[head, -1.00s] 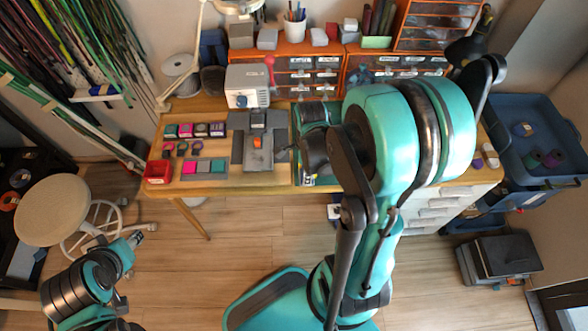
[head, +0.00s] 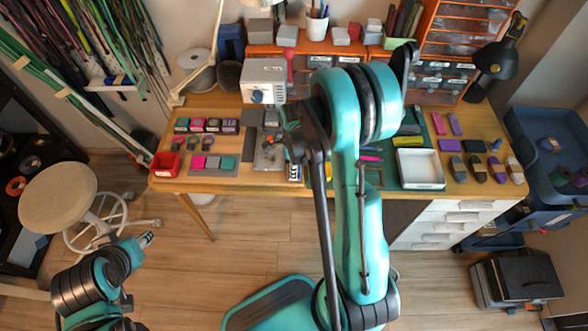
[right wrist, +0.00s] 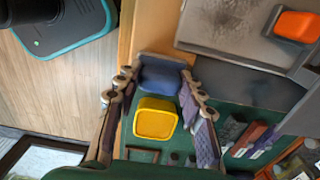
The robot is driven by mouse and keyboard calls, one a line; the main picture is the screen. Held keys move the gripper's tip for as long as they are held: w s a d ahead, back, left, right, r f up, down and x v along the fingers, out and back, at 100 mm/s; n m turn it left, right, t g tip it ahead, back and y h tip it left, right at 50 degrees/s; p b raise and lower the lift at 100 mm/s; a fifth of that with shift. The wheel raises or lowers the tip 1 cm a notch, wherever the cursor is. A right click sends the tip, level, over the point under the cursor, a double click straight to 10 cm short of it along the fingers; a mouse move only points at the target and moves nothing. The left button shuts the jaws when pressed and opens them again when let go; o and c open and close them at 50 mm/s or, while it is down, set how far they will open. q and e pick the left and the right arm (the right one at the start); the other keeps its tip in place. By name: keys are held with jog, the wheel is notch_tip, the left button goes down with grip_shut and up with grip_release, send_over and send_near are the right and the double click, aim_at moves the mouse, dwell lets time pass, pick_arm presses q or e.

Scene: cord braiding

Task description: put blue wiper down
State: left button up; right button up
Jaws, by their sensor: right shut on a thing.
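The blue wiper (right wrist: 160,76) shows in the right wrist view, between the fingertips of my right gripper (right wrist: 159,82). That gripper is shut on it. The wiper is over the table's front edge area, beside a yellow block-like container (right wrist: 155,118) on the green mat (right wrist: 245,118). In the head view my right arm hides most of the right gripper and the wiper. My left gripper (head: 146,240) is at the lower left, over the floor and away from the table; its jaws are too small to read.
A white tray (head: 421,169) lies on the mat to the right, with dark and purple pieces beyond it. A grey machine plate with an orange part (right wrist: 298,26) lies beside the gripper. A red bin (head: 166,165) and several coloured blocks are on the left of the wooden table (head: 235,182).

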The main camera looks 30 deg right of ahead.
jog(key=shift+f, duration=0.2)
jog(key=o, duration=1)
jog(key=shift+r, duration=0.1)
